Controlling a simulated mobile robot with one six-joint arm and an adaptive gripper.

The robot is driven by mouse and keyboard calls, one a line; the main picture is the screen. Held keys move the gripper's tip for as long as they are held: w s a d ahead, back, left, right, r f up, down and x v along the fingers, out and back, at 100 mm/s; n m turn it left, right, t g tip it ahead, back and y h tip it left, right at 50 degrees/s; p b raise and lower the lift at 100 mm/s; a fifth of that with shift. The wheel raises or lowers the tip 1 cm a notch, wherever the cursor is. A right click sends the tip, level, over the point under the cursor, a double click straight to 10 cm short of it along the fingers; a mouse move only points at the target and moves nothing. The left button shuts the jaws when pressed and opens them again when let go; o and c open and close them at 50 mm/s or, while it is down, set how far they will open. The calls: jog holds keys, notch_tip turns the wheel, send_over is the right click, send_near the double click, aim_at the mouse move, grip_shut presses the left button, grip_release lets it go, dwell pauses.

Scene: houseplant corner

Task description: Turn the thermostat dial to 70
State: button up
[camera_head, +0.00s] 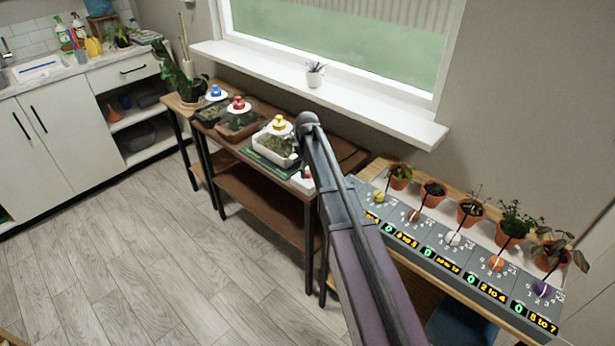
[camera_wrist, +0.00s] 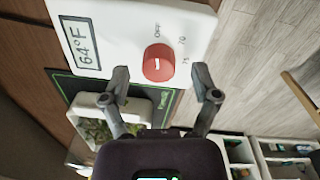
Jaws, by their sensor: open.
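The thermostat (camera_wrist: 120,45) is a white panel in the wrist view with a display (camera_wrist: 81,44) reading 64°F. Its round red dial (camera_wrist: 158,62) has a short white mark. Small labels beside the dial include OFF and what look like 70 and 75. My gripper (camera_wrist: 162,83) is open, with one fingertip to each side of the dial in the picture; I cannot tell whether either touches it. In the head view a white corner of the thermostat (camera_head: 300,178) shows beside my arm, which hides the rest. My gripper is hidden there.
A white planter tray (camera_wrist: 88,112) sits on a green mat beside the thermostat. In the head view, trays with coloured knobs (camera_head: 278,125) stand on the brown table (camera_head: 250,185). A grey panel of dials (camera_head: 440,240) and potted plants stands right. The floor (camera_head: 110,250) is clear.

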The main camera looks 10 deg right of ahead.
jog(key=shift+f+b, duration=0.3)
jog(key=shift+f, duration=0.2)
grip_shut()
